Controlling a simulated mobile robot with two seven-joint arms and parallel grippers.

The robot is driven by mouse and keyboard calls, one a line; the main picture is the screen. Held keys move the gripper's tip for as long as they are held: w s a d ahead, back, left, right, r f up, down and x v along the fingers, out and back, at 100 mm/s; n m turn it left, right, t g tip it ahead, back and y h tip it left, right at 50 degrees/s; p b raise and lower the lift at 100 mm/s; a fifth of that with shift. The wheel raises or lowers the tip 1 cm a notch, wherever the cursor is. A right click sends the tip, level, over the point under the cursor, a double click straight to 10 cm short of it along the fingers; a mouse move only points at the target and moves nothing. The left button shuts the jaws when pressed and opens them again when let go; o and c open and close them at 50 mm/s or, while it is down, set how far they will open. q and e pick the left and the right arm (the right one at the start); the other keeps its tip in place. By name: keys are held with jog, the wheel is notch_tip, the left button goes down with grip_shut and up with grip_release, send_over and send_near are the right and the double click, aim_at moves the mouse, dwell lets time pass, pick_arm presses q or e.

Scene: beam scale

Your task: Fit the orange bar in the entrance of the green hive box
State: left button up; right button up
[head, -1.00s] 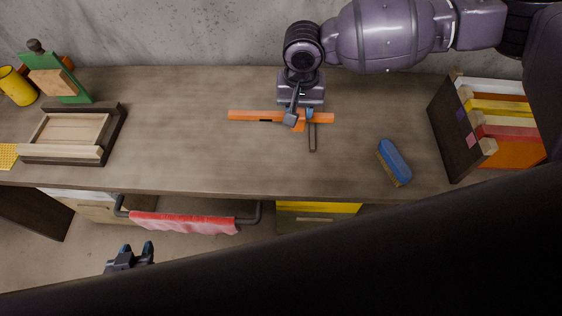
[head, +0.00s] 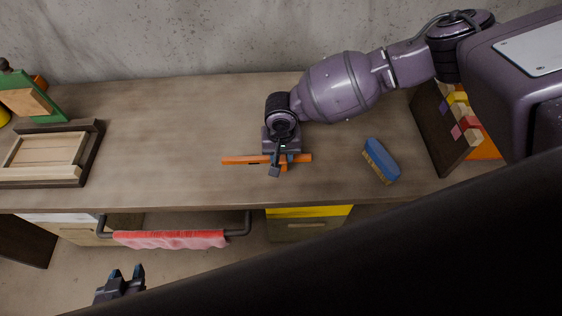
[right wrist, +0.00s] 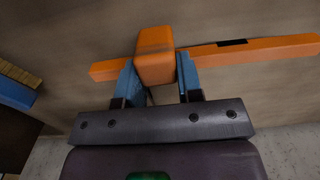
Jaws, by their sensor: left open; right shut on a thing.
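The orange bar (head: 238,160) is long and thin, with a thicker block at its middle and a dark notch along it. My right gripper (head: 284,162) is shut on that middle block. In the right wrist view the blue fingers of the right gripper (right wrist: 157,72) stand on both sides of the block, and the orange bar (right wrist: 270,48) sticks out to left and right. I cannot tell how high it is above the table. A green upright thing (head: 47,107) with wooden parts stands at the far left, cut by the picture edge. My left gripper (head: 124,276) is open and empty, in front of the table.
A dark-rimmed wooden tray (head: 96,150) lies at the table's left. A blue brush (head: 382,158) lies right of the bar. A dark rack (head: 432,128) with coloured pieces stands at the right. A red towel (head: 170,240) hangs in front. The left-middle tabletop is clear.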

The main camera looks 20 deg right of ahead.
jog(key=shift+f, duration=1.9)
jog(key=shift+f, duration=0.25)
jog(key=o, duration=1.1)
jog(key=shift+c, duration=0.2)
